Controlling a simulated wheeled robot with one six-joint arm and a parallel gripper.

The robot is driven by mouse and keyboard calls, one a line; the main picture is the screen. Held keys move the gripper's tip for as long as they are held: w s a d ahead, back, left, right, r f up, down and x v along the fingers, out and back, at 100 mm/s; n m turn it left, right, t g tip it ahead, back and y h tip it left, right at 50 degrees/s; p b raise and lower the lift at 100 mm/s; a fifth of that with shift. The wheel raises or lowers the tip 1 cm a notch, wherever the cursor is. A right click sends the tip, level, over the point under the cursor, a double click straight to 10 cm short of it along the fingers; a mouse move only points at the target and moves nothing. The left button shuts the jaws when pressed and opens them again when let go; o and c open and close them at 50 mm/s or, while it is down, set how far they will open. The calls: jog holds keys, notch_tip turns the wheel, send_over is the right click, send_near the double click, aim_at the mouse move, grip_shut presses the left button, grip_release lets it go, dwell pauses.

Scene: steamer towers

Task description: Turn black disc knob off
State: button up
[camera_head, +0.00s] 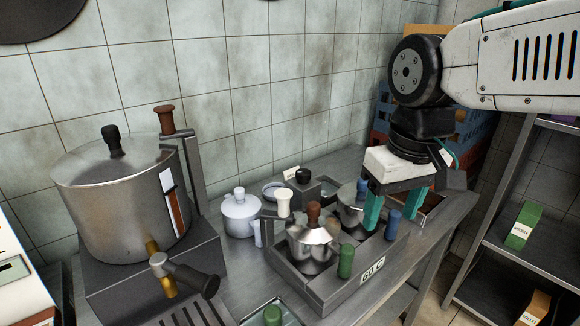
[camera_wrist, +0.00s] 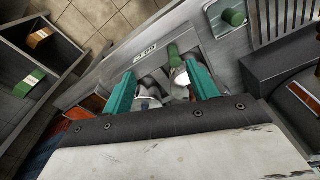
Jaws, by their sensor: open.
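A small dark box (camera_head: 314,189) stands on the counter near the tiled wall in the head view, with a black knob (camera_head: 303,176) on top and a white label beside it. The knob is small there, so its setting cannot be told. My gripper (camera_head: 392,222) is open, fingers pointing down, to the right of the box over the right part of the tray marked "C". It is apart from the black knob. In the wrist view the teal fingers (camera_wrist: 160,68) are spread above the pots, and I cannot make out the black knob.
The metal tray (camera_head: 322,294) holds small steel pots (camera_head: 312,246) with green (camera_head: 346,261) and blue (camera_head: 392,225) handles. A white pot (camera_head: 240,214) stands left of it. A large steel boiler (camera_head: 115,205) with a tap fills the left. Shelves stand right.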

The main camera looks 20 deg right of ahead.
jog(key=w+a+r+n, duration=0.1)
jog(key=w+a+r, duration=0.15)
jog(key=w, duration=1.25)
jog(key=n+g, duration=0.1)
send_near(303, 172)
jog(key=shift+s+d+f, duration=0.1)
jog(key=shift+s+f, duration=0.15)
jog(key=shift+s, duration=0.05)
jog(key=shift+w+f, duration=0.2)
jog(key=shift+w, duration=0.1)
jog(key=shift+w+f, duration=0.1)
jog(key=shift+f, duration=0.25)
notch_tip(303, 172, down, 7)
jog(key=shift+c, duration=0.3)
jog(key=c, duration=0.9)
